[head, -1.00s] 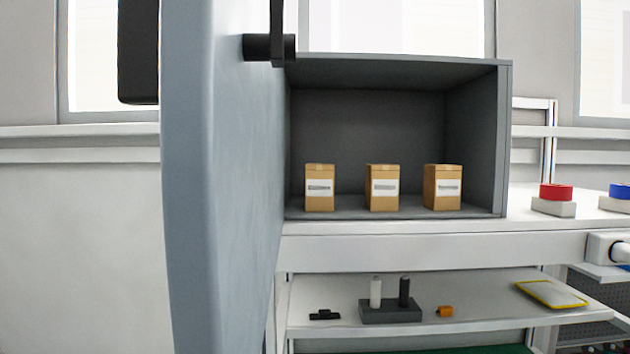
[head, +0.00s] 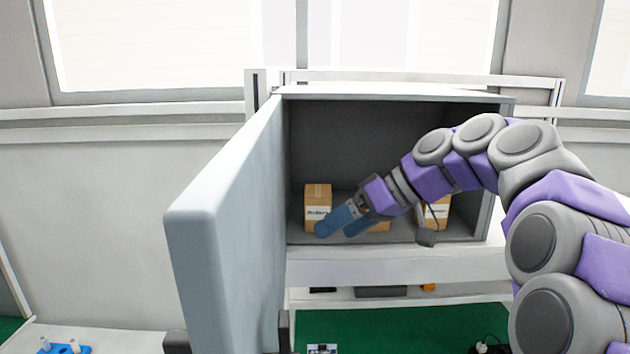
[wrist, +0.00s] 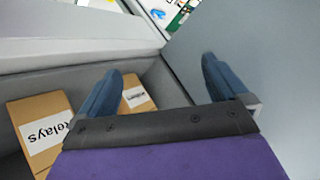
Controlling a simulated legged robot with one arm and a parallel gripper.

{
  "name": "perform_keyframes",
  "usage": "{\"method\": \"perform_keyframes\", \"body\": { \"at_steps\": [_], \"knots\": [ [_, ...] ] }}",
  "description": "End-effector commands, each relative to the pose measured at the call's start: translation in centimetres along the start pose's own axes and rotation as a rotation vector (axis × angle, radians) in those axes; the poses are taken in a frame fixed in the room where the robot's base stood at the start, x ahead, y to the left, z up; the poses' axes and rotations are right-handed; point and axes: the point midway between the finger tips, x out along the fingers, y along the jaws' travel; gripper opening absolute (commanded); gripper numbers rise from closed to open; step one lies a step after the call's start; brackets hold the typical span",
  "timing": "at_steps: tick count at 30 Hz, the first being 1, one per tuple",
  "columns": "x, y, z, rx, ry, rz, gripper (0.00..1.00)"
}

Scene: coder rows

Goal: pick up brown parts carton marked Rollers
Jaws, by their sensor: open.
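The carton (head: 318,192) whose label appears to read Rollers stands upright at the left inside the grey cabinet (head: 375,125). In the wrist view a carton with a label too small to read surely (wrist: 137,104) shows beside the left finger, probably the same one. My gripper (head: 334,232) is open and empty, with blue fingers apart, in front of the left carton and overlapping its lower right in the head view. The fingers also show in the wrist view (wrist: 160,67). I cannot tell whether they touch the carton.
A carton marked Relays (wrist: 45,130) is close on the left in the wrist view. The open cabinet door (head: 215,205) stands to the left.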

Motion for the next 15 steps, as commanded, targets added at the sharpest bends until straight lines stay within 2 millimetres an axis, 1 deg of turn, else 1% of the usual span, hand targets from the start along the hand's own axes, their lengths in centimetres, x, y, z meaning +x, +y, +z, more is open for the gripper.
{"method": "perform_keyframes", "body": {
  "at_steps": [1,3,6,12,15],
  "knots": [
    [-1.9,0.4,-2.1,-0.039,0.032,-0.001,1.00],
    [-3.6,1.2,-3.8,-0.105,0.076,-0.002,1.00],
    [-5.9,2.1,-5.7,-0.190,0.123,-0.001,1.00],
    [-8.4,4.4,-7.3,-0.359,0.194,0.031,1.00],
    [-9.4,5.2,-7.6,-0.431,0.214,0.048,1.00]
  ]
}}
